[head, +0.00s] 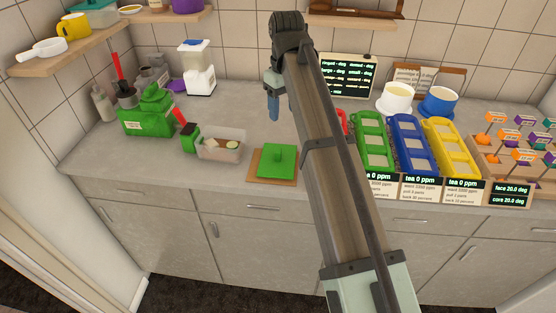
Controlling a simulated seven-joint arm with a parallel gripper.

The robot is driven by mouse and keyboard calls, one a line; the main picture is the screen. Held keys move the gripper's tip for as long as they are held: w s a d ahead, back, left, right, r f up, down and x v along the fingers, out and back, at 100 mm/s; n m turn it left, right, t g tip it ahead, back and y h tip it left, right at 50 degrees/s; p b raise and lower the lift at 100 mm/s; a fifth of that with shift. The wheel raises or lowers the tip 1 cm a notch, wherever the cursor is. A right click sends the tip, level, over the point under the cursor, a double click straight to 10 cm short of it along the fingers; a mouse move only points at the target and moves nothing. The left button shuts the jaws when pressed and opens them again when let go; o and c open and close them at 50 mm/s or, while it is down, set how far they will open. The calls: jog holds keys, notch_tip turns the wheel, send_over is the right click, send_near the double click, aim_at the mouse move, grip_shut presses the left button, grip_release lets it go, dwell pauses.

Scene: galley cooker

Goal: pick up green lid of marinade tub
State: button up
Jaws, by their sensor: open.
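A square green lid (277,160) with a small raised handle lies flat on a brown board (257,179), near the front of the counter. An open translucent tub (237,152) with food pieces inside stands to the left of the lid; it looks like the marinade tub. My gripper (273,107) hangs from the end of my arm, behind and above the lid in the picture. It is open, clear of the lid, and shows nothing held. My arm crosses the view just right of the lid and hides part of the counter.
Left of the tub are a small green block with a red handle (189,138) and a large green container (147,114). A white blender (199,70) stands behind. Green (371,130), blue (407,146) and yellow (452,148) trays stand right of my arm. Counter behind the lid is clear.

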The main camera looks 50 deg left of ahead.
aim_at(278, 149)
jog(key=f, duration=0.4)
jog(key=s+f, duration=0.1)
jog(key=f, duration=0.8)
jog(key=shift+s+a+f, duration=0.1)
jog(key=shift+s+f, duration=0.3)
grip_shut()
dwell(0.3)
